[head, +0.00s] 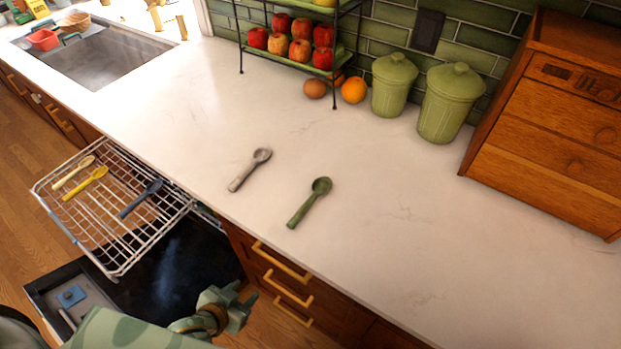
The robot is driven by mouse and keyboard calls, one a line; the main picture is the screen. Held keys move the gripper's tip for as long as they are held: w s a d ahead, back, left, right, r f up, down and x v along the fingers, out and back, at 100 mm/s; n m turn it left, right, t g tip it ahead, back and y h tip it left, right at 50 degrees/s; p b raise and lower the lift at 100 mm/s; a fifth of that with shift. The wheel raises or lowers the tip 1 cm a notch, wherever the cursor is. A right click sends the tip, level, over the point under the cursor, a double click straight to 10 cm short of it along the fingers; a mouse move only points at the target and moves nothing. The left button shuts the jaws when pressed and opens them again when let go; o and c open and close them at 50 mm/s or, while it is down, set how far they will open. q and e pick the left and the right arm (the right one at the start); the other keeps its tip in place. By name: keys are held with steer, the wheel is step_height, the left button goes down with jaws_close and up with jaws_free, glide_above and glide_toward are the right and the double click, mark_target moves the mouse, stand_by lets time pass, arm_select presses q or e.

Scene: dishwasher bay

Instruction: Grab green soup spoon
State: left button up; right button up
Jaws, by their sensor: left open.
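The green soup spoon (309,204) lies on the white countertop, its bowl toward the back and its handle toward the front edge. A grey spoon (250,170) lies to its left, apart from it. My left gripper (239,301) is low in front of the counter, over the open dishwasher door side, below and left of the green spoon. It is open and holds nothing that I can see. My right gripper does not show.
The pulled-out dishwasher rack (113,269) holds cream, yellow and dark blue spoons. Drawer handles (282,262) stick out below the counter edge. A fruit stand (300,45), green canisters (452,100) and a wooden cabinet (550,130) stand at the back. The counter around the spoons is clear.

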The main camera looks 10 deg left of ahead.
arm_select(q)
steer(key=w+d+r+t+h+p, duration=0.1)
steer(key=w+d+r+t, duration=0.15)
steer(key=r, duration=0.75)
steer(key=w+d+r+t+h+p, duration=0.1)
steer(key=w+d+r+h+p, duration=0.15)
steer(key=r, duration=0.75)
steer(key=b, duration=0.2)
glide_toward(303, 208)
steer(key=shift+w+d+f+y, duration=0.2)
steer(key=shift+w+d+y, duration=0.1)
steer(key=shift+w, duration=0.3)
steer(key=shift+w+d+f+y, duration=0.2)
steer(key=shift+w+d, duration=0.1)
steer(key=shift+w, duration=0.3)
steer(key=b+x, duration=0.1)
steer(key=x, duration=0.5)
steer(key=shift+w+d+f, duration=0.1)
steer(key=shift+w+d, duration=0.05)
steer(key=shift+d, duration=0.05)
jaws_close()
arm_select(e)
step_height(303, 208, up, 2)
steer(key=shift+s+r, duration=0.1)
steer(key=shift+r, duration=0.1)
